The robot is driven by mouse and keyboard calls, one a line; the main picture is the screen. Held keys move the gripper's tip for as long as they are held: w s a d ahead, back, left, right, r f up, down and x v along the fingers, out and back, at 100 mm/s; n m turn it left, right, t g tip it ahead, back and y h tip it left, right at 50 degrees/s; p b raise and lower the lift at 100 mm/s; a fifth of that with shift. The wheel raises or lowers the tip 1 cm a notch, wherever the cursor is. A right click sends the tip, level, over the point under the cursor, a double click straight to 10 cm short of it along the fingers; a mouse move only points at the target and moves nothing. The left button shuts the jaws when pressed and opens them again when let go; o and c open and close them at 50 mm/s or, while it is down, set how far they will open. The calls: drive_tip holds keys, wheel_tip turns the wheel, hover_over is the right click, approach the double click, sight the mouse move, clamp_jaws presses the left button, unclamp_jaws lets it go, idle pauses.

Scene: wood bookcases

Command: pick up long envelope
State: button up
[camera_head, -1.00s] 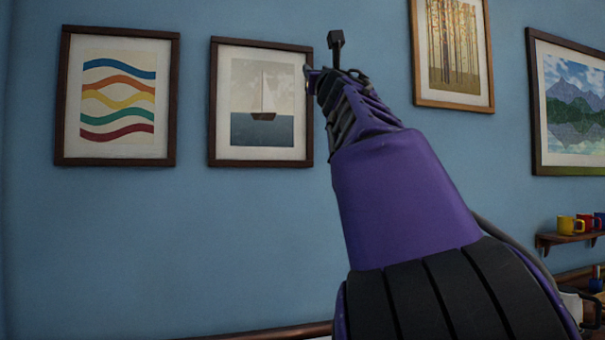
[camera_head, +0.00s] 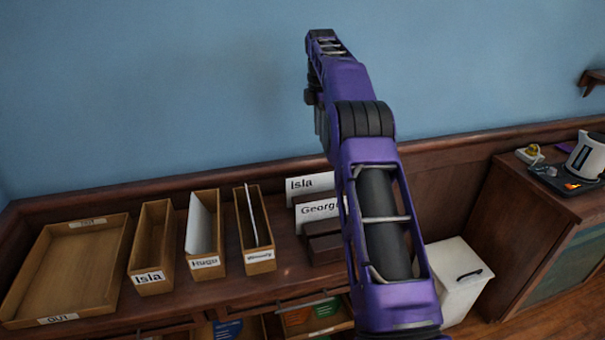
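Two white envelopes stand upright in a dark wooden holder (camera_head: 322,246) on the sideboard. The rear one, marked "Isla" (camera_head: 308,184), sits behind one whose visible letters read "George" (camera_head: 314,211). My arm hides their right ends, so I cannot tell which is the long envelope. A white sheet or envelope (camera_head: 200,225) stands in the box marked "Hugo", and a thin white one (camera_head: 250,215) stands in the box to its right. My arm's far end (camera_head: 326,42) is raised against the wall, above and beyond the holder. The gripper's fingers cannot be made out.
A wooden "OUT" tray (camera_head: 70,270) and an empty-looking "Isla" box (camera_head: 150,250) stand at the left. Open cubbies (camera_head: 312,316) show below. A white bin (camera_head: 462,275) stands right of my arm, before a cabinet (camera_head: 525,235) with a kettle (camera_head: 588,155).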

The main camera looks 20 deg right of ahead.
drive_tip(key=b, duration=0.1)
hover_over(321, 181)
wheel_tip(321, 181, down, 12)
drive_tip(key=shift+w+f, duration=0.1)
drive_tip(key=shift+f, duration=2.8)
clamp_jaws()
